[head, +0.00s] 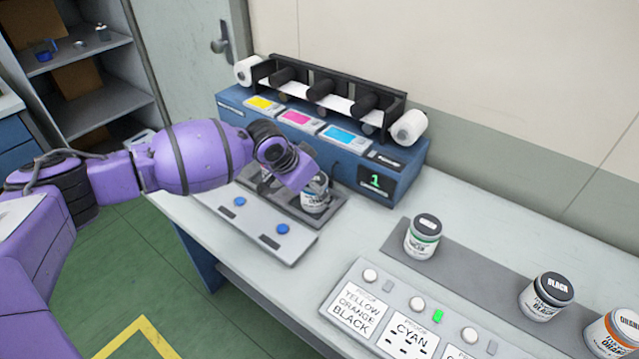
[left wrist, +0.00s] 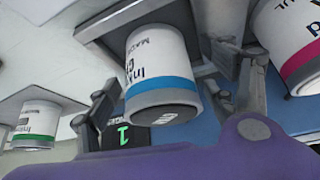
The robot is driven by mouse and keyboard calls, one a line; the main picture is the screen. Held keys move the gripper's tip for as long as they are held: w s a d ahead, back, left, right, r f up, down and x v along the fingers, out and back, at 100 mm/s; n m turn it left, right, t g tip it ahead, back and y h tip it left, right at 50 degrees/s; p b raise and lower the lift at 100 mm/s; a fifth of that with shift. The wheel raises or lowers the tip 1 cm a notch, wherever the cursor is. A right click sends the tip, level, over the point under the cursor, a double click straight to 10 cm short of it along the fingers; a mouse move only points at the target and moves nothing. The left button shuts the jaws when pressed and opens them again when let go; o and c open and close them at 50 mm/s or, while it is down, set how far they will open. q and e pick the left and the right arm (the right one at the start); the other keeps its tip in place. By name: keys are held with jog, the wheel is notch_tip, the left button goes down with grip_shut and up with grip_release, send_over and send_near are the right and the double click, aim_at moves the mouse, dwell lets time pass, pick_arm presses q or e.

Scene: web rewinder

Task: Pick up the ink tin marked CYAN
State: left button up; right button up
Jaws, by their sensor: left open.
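The cyan tin (head: 315,197) is a white can standing on a dark plate on the bench, partly hidden behind my left gripper (head: 292,183) in the head view. In the left wrist view this tin (left wrist: 160,60) has a blue band, a grey rim and partly readable lettering beginning "Ink" and "CY". My left gripper (left wrist: 168,100) is open, with one finger on each side of the tin. I cannot tell whether the fingers touch it. My right gripper is not in view.
A magenta-banded tin (left wrist: 295,45) is close beside the right finger. A green-banded tin (head: 423,238), a black tin (head: 546,297) and an orange tin (head: 613,335) stand on a grey strip. A blue machine (head: 400,185) showing "1" is behind. A button panel (head: 385,310) lies in front.

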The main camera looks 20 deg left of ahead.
pick_arm(q)
jog(key=c, duration=1.6)
jog(key=shift+r, duration=0.1)
jog(key=shift+c, duration=1)
